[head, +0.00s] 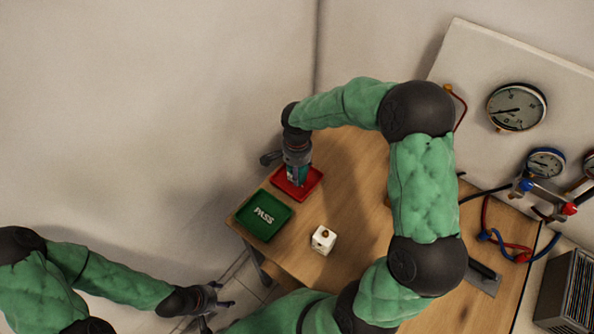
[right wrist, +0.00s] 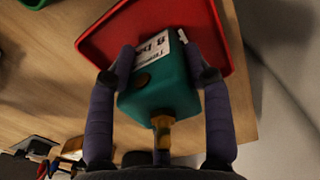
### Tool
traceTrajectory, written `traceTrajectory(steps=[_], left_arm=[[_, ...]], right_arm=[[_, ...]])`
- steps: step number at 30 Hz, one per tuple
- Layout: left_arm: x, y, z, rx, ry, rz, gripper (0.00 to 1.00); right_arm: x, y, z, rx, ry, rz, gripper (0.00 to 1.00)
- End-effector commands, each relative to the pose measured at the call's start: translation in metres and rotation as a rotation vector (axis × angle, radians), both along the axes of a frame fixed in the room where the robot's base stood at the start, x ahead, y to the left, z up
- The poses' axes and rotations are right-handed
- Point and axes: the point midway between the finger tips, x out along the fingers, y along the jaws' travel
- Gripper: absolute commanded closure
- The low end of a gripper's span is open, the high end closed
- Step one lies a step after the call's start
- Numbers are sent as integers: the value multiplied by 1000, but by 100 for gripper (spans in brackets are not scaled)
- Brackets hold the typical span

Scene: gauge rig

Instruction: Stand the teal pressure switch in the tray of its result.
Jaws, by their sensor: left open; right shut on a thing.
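The teal pressure switch (right wrist: 160,92) has a white printed label, a dark round button and a brass stem in the right wrist view. My right gripper (right wrist: 166,66) is shut on it, one finger on each side. In the head view the switch (head: 298,175) shows below my right gripper (head: 297,160), over the red tray (head: 313,187). The tray also shows behind it in the right wrist view (right wrist: 110,38). I cannot tell whether the switch touches the tray floor. The green tray (head: 252,227) reads PASS. My left gripper (head: 217,300) is open and empty, off the table's near side.
Gauges (head: 516,107), hoses and valves (head: 548,197) are at the right. A file rack (head: 568,290) stands at lower right. My right arm crosses over the table's middle.

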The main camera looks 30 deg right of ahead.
Motion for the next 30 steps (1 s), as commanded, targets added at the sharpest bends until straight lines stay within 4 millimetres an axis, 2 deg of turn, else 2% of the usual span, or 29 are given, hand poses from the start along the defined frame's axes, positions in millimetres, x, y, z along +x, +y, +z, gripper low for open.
traceTrajectory(steps=[4, 5, 6, 7, 20, 23, 30], left_arm=[[0, 0, -4, 0, 0, 0, 35], [0, 0, -3, 0, 0, 0, 35], [0, 0, -3, 0, 0, 0, 35], [0, 0, -3, 0, 0, 0, 35], [0, 0, 1, 0, 0, 0, 35], [0, 0, 4, 0, 0, 0, 35], [0, 0, 17, 0, 0, 0, 35]], right_arm=[[0, 0, -4, 0, -1, 0, 90], [0, 0, -4, 0, 0, 0, 44], [0, 0, -3, 0, 0, 0, 33], [0, 0, -3, 0, 0, 0, 26], [0, 0, 1, 0, 0, 0, 26], [1, 0, 13, 0, -3, -1, 26], [1, 0, 61, 0, -4, 0, 26]])
